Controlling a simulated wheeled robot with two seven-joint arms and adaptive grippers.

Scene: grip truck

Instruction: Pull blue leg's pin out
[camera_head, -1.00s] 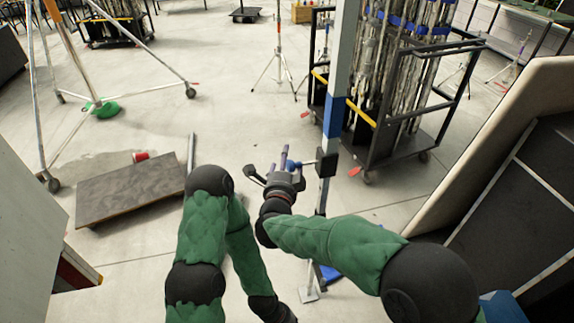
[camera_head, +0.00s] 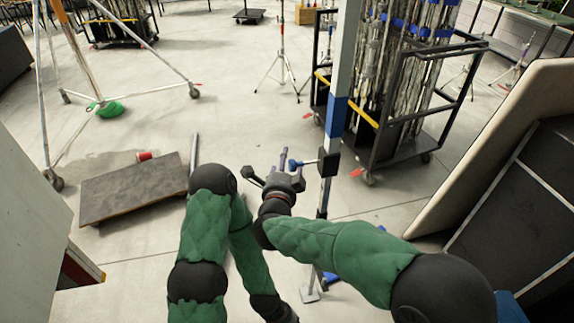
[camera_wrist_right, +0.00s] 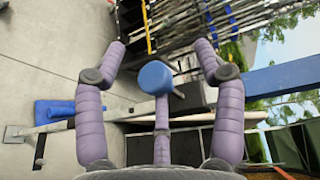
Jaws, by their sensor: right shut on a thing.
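The leg (camera_head: 337,117) is a tall grey metal post with a blue band, standing upright just right of my right gripper. A black block sits on it at gripper height. The pin's round blue knob (camera_head: 294,165) shows beside this block, on its left side; it is large in the right wrist view (camera_wrist_right: 155,77). My right gripper (camera_head: 287,165) is shut on the blue-knobbed pin, with purple fingers around it. In the wrist view, two fingers stand either side of the knob and a third lies below it. My left arm bends downward; its gripper is out of frame.
A black wheeled cart (camera_head: 400,160) loaded with metal stands is behind the leg.

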